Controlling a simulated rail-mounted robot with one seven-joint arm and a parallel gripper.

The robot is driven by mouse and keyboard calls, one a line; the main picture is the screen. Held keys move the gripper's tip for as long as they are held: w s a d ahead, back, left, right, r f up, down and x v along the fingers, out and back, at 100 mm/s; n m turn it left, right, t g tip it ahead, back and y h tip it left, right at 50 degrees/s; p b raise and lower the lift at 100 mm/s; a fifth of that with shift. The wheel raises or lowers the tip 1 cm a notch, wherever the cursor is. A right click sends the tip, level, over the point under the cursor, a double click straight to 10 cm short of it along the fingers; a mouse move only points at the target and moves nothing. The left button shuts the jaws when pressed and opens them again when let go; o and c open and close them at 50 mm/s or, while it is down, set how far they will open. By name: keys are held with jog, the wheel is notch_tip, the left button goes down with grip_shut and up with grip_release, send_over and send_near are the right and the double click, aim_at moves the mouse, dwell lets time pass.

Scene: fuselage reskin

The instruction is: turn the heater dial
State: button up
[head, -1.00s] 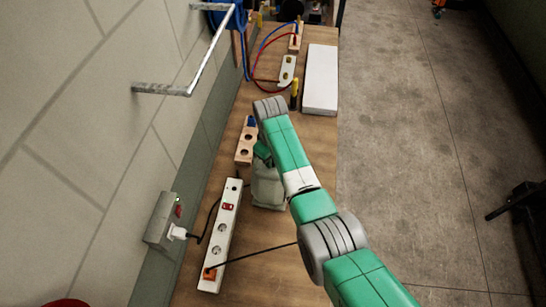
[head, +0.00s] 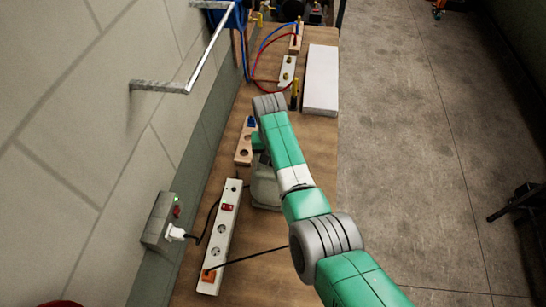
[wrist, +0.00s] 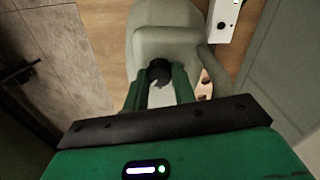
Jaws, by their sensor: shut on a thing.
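The heater is a pale grey rounded body (head: 265,190) standing on the wooden bench, partly covered by my arm in the head view. It also fills the upper middle of the wrist view (wrist: 165,35). Its dial is a small dark round knob (wrist: 159,70) on the body. My gripper (wrist: 158,84) has its two green fingers on either side of the dial, shut on it. In the head view only a green piece of the gripper shows beside the arm; the fingertips are hidden there.
A white power strip (head: 222,232) lies left of the heater, with a black cable across the bench. A wooden block with holes (head: 245,142) sits beyond it. A white box (head: 321,80) and a yellow-black upright item (head: 295,94) stand farther back. A wall box (head: 160,222) is at left.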

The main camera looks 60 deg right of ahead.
jog(key=shift+m, duration=0.5)
jog(key=o, duration=1)
jog(key=shift+n, duration=0.3)
